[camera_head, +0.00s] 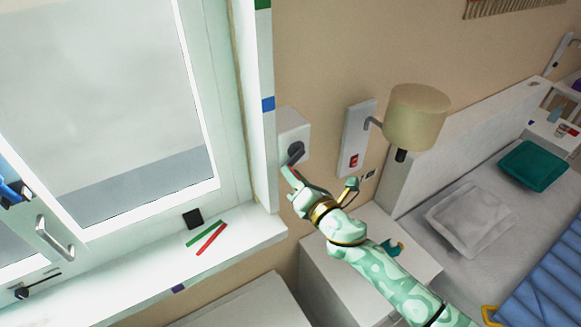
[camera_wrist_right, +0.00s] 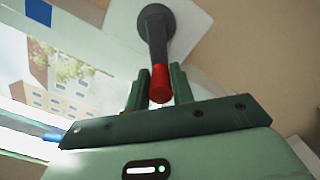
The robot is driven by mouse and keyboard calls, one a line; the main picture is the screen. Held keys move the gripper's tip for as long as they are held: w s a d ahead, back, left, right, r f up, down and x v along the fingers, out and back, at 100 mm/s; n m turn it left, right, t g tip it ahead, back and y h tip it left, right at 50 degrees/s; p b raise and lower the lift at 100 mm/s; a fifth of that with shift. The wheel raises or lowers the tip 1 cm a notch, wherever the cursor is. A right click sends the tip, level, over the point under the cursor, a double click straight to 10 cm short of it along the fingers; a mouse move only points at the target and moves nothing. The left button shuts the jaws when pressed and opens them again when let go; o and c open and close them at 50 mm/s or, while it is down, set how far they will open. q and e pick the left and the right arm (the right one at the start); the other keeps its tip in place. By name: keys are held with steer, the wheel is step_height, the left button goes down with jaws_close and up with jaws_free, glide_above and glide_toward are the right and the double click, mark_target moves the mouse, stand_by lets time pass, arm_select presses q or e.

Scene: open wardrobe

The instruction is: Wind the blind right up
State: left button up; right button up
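The crank (camera_head: 294,153) is a dark arm on a white box (camera_head: 292,128) on the wall right of the window. In the right wrist view the crank arm (camera_wrist_right: 157,38) runs down to a red knob (camera_wrist_right: 160,84). My right gripper (camera_head: 291,177) is at the crank; in its wrist view the fingers (camera_wrist_right: 159,92) flank the knob closely and look shut on it. The window pane (camera_head: 125,90) is pale above and grey in its lower part; I cannot tell whether the pale part is the blind or sky. My left gripper is not in view.
A green and a red stick (camera_head: 211,239) and a black square (camera_head: 193,219) lie at the windowsill (camera_head: 130,275). A wall lamp (camera_head: 415,115) and a switch panel (camera_head: 356,140) are right of the crank. A bedside cabinet (camera_head: 325,280) stands below my right arm, and a bed is beyond.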

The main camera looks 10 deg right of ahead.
steer(key=shift+w+d+f+b, duration=0.3)
steer(key=shift+d+f+b, duration=0.3)
steer(key=shift+d+f, duration=0.15)
steer(key=shift+w+d+f+b, duration=0.15)
steer(key=shift+w+d+b, duration=0.05)
steer(key=shift+d, duration=0.25)
steer(key=shift+w+d+f+b, duration=0.1)
steer(key=shift+w+d+b, duration=0.05)
steer(key=shift+d, duration=0.25)
steer(key=shift+w+d, duration=0.35)
steer(key=shift+d, duration=0.55)
